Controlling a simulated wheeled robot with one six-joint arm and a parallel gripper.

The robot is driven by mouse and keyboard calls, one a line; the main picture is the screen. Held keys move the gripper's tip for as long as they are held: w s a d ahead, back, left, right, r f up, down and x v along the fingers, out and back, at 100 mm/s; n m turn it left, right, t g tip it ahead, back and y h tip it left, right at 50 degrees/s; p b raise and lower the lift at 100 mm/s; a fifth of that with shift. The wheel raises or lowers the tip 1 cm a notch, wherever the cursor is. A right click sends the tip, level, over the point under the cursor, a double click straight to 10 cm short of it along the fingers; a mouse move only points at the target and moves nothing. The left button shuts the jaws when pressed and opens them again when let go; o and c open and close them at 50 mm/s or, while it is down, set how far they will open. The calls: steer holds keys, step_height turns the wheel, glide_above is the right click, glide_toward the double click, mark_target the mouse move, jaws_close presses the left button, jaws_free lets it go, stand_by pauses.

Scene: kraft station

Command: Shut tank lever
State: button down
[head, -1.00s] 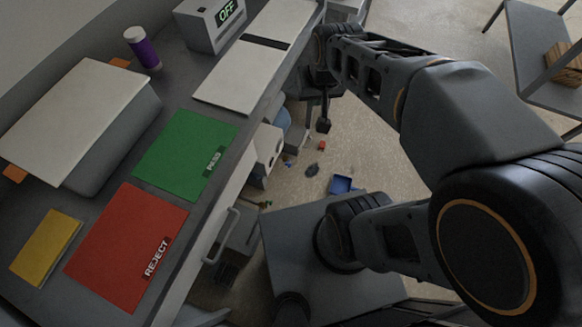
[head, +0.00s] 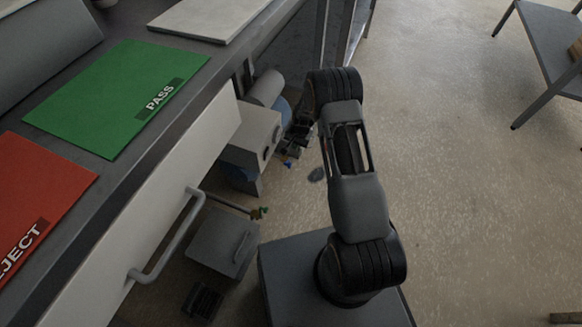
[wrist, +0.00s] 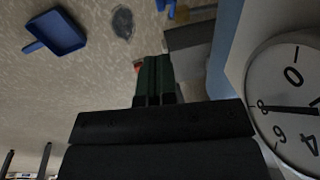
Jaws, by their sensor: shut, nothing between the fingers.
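The blue tank (head: 283,108) is partly visible under the bench, behind a grey box and beside my arm. I cannot make out its lever for certain. My gripper (head: 292,148) is low beside the grey box and partly hidden by my wrist. In the wrist view my gripper (wrist: 153,80) has its two dark green fingers together with nothing between them. A small red piece (wrist: 138,66) shows just behind the fingertips. A round white gauge (wrist: 288,105) is close on the right, beside a blue surface.
The grey box (head: 253,138) and a drawer front with a bar handle (head: 168,238) border my arm on the left. A blue dustpan (wrist: 56,32) lies on the floor.

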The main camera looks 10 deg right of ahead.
mark_target(291, 164)
steer(key=shift+f, duration=0.35)
steer(key=f+b, duration=0.2)
steer(key=f, duration=0.2)
steer(key=w+a+f+b, duration=0.1)
steer(key=f+b, duration=0.1)
steer(key=f, duration=0.3)
steer(key=f+b, duration=0.2)
steer(key=f, duration=0.2)
steer(key=shift+w+a+f, duration=0.25)
steer(key=shift+w+f, duration=0.05)
steer(key=shift+f, duration=0.1)
steer(key=shift+d, duration=0.1)
